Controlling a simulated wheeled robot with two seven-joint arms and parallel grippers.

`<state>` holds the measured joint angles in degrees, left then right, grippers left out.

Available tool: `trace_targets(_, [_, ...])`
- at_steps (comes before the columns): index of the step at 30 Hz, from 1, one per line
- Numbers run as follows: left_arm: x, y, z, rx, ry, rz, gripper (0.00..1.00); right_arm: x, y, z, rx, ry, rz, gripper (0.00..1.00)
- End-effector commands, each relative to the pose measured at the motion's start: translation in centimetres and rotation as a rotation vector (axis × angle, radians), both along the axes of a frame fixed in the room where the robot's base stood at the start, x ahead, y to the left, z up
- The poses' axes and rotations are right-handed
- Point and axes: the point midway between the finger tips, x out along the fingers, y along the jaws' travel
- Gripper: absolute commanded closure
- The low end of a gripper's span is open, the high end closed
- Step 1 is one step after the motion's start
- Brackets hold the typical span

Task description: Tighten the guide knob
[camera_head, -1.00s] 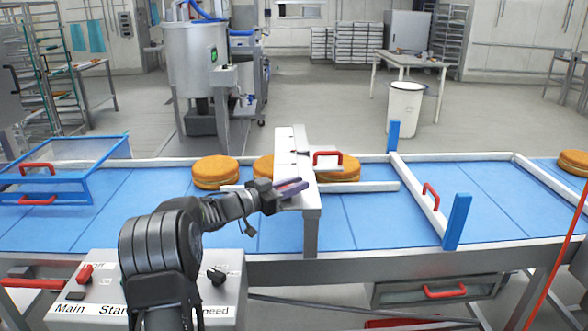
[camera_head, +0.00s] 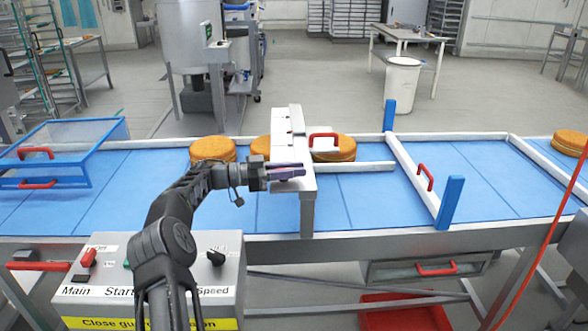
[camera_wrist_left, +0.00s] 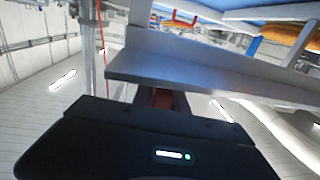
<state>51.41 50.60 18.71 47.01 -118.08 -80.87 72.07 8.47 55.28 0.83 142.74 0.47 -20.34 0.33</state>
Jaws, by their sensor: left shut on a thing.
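My left gripper (camera_head: 288,171), with purplish fingers, is at the front face of the white bridge (camera_head: 307,205) that spans the blue conveyor. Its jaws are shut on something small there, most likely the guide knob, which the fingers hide. In the left wrist view the bridge's grey ledge (camera_wrist_left: 200,75) lies just beyond the gripper, and a dark reddish part shows below it, too blurred to name. A white guide rail (camera_head: 355,166) runs right from the bridge. My right gripper is not in view.
Round filled cakes (camera_head: 213,150) lie on the belt (camera_head: 355,205) either side of the bridge. A control box (camera_head: 215,280) stands below the arm. A clear blue-framed guard (camera_head: 68,150) is at left. A red cable (camera_head: 545,245) hangs at right.

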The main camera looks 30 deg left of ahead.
Motion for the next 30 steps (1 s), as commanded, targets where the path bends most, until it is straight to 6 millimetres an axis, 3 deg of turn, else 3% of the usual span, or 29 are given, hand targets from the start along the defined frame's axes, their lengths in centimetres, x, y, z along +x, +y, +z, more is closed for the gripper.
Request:
trace_targets(6, [0.06,-0.01,0.27,-0.001,-0.004,0.002,1.00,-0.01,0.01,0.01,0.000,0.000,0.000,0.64])
trace_targets(7, [0.08,-0.01,0.28,-0.001,-0.005,0.002,0.80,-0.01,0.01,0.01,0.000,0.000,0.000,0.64])
trace_targets(15, [0.06,-0.03,0.16,0.000,-0.003,0.001,0.60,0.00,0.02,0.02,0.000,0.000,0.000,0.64])
trace_targets(30, [-0.77,0.86,-0.07,-0.003,-0.001,0.002,0.60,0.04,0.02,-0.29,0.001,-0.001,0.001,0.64])
